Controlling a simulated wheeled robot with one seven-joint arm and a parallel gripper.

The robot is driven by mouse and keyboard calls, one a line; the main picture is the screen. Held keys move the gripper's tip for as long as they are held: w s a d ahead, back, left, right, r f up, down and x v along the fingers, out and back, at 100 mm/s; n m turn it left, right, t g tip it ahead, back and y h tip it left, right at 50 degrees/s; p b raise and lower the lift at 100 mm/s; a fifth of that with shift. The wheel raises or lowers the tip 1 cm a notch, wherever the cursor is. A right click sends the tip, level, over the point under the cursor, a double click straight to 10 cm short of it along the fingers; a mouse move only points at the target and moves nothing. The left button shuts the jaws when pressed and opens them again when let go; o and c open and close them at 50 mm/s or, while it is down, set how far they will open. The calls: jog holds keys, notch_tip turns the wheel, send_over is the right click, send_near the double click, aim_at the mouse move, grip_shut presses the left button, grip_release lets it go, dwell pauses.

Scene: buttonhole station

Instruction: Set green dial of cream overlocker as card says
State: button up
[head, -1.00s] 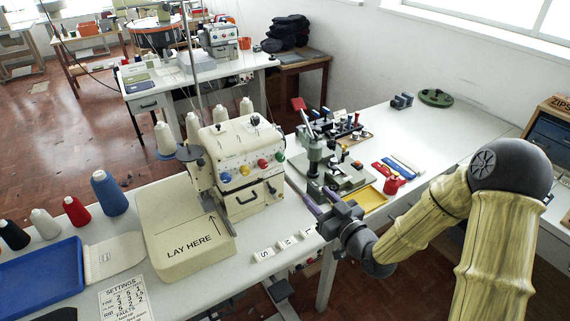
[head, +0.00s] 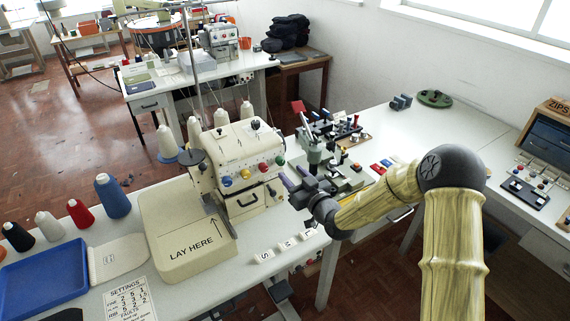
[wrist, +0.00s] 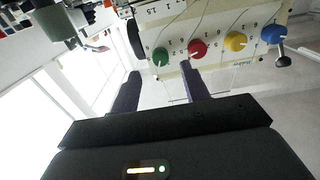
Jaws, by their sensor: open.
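The cream overlocker (head: 235,150) stands on the near white table, with blue, yellow, red and green dials in a row on its front. The green dial (head: 279,160) is the rightmost in the head view. In the wrist view, where the row is reversed, the green dial (wrist: 160,57) lies just beyond and between my fingertips, its pointer mark too small to read surely. My gripper (wrist: 160,73) is open and empty, apart from the dial. In the head view my gripper (head: 291,178) is at the machine's right front. The settings card (head: 127,299) lies at the front left; its small print is hard to read.
A grey-green press (head: 314,153) stands close behind my gripper. The red dial (wrist: 198,48) is right beside the green one. A cream "LAY HERE" tray (head: 185,243), lettered tiles (head: 286,246), thread cones (head: 112,196) and a blue tray (head: 40,278) occupy the table.

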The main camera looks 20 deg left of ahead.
aim_at(282, 163)
jog(key=x, duration=0.5)
jog(key=shift+w+p, duration=0.1)
jog(key=shift+p, duration=0.3)
jog(key=c, duration=1)
jog(key=shift+m+b, duration=0.45)
jog(key=shift+m, duration=0.05)
jog(key=m+b, duration=0.2)
jog(key=m, duration=0.1)
jog(key=shift+f+b, duration=0.15)
jog(key=shift+b, duration=0.2)
jog(key=m+b, duration=0.2)
jog(key=m, duration=0.4)
